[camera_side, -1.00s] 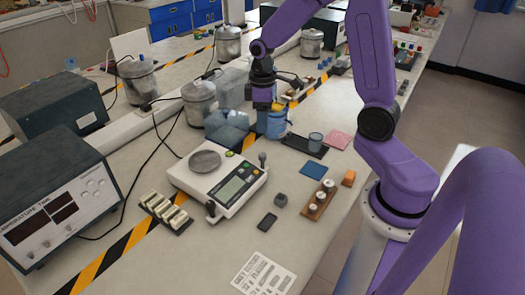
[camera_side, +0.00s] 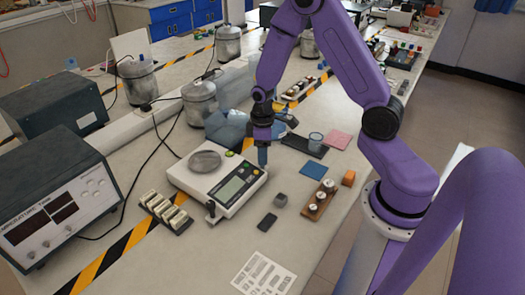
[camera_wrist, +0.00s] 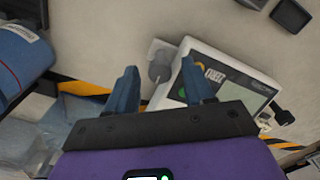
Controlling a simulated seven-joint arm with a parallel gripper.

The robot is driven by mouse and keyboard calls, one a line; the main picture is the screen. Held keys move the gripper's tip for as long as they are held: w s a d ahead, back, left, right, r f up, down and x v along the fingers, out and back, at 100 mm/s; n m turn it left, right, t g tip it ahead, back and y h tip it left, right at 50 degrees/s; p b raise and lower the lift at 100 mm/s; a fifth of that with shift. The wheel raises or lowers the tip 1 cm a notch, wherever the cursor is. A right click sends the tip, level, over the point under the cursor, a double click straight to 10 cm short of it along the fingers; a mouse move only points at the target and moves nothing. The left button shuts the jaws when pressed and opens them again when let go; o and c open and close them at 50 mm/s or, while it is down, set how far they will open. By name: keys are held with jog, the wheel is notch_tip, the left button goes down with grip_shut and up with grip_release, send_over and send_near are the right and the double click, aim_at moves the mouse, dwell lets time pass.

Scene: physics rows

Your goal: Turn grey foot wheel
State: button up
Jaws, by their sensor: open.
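The white balance (camera_side: 195,190) stands on the bench with a round grey pan and a green display. Its grey foot wheel (camera_wrist: 159,66) sticks out from one corner and shows between my fingertips in the wrist view. In the side view my fingers hide that wheel. A second, black foot wheel (camera_side: 210,211) is at the balance's front corner and also shows in the wrist view (camera_wrist: 284,116). My gripper (camera_side: 263,158) points down at the balance's right corner; in the wrist view (camera_wrist: 158,76) its blue fingers are apart. I cannot tell whether they touch the grey wheel.
A blue container (camera_wrist: 18,58) is close to my gripper on the left of the wrist view. A dark tray with a clear cup (camera_side: 305,146), a blue pad (camera_side: 313,171) and a wooden weight block (camera_side: 320,200) lie right of the balance. Pale bench shows between them.

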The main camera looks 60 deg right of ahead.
grip_shut()
jog(key=shift+m, duration=0.3)
jog(key=m, duration=0.3)
jog(key=shift+m, duration=2.1)
grip_release()
